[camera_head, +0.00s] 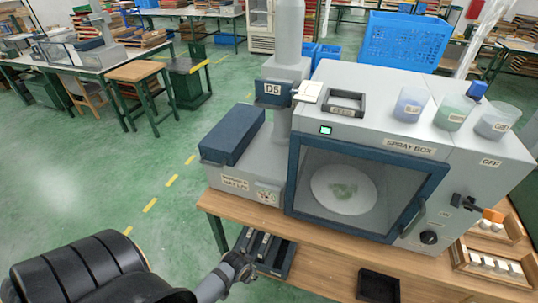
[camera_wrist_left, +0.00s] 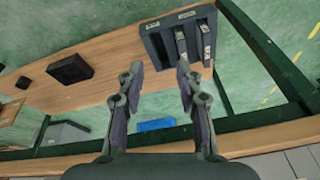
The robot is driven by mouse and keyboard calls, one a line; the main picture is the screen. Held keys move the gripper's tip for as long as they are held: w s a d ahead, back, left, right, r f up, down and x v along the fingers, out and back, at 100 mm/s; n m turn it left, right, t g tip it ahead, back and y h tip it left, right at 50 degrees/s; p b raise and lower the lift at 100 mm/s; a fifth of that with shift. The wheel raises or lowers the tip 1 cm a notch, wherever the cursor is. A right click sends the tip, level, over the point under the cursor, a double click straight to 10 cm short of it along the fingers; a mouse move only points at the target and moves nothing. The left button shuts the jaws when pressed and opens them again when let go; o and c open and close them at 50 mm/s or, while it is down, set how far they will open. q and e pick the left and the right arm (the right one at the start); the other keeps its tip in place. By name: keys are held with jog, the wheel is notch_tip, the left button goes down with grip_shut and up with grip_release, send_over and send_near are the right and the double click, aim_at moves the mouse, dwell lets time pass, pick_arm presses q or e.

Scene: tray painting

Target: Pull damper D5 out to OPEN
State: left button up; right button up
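The damper D5 is a dark blue plate marked D5 (camera_head: 271,91) on the grey vertical duct beside the spray box. A pale tab (camera_head: 309,92) sticks out to its right; I cannot read its writing. My left gripper (camera_head: 240,264) is low at the table's front left edge, well below the damper and apart from it. In the left wrist view the left gripper (camera_wrist_left: 158,78) has its two fingers spread with nothing between them. The damper does not show in the left wrist view. My right gripper is in neither view.
The spray box (camera_head: 410,147) stands on the wooden table (camera_head: 330,272), with a dark blue unit (camera_head: 233,134) left of the duct. A dark slotted holder (camera_wrist_left: 160,42) lies near the left gripper. Cups (camera_head: 411,103) stand on the box. A small black tray (camera_head: 378,286) is in front.

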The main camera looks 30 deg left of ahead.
aim_at(269, 106)
pick_arm(q)
jog(key=w+d+r+n+t+h+p, duration=0.1)
jog(key=w+r+t+h+p, duration=0.15)
jog(key=r, duration=0.85)
jog(key=w+d+r+n+t+h+p, duration=0.2)
jog(key=w+r+t, duration=0.15)
jog(key=r, duration=0.65)
jog(key=w+d+r+n+t+h+p, duration=0.1)
jog(key=w+r+t+h+p, duration=0.2)
jog(key=r, duration=0.8)
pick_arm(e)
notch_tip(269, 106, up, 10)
pick_arm(q)
jog(key=w+a+r+n+t+y, duration=0.2)
jog(key=w+a+r+n+t, duration=0.2)
jog(key=a+r+n, duration=0.3)
jog(key=w+a+r+n+t+y, duration=0.25)
jog(key=w+a+r+n, duration=0.25)
jog(key=a+r, duration=0.35)
jog(key=shift+t+h, duration=0.3)
jog(key=shift+t, duration=0.15)
jog(key=b+x, duration=0.9)
jog(key=shift+a+f, duration=0.1)
jog(key=shift+f, duration=0.2)
jog(key=shift+w+d, duration=0.4)
jog(key=shift+w, duration=0.15)
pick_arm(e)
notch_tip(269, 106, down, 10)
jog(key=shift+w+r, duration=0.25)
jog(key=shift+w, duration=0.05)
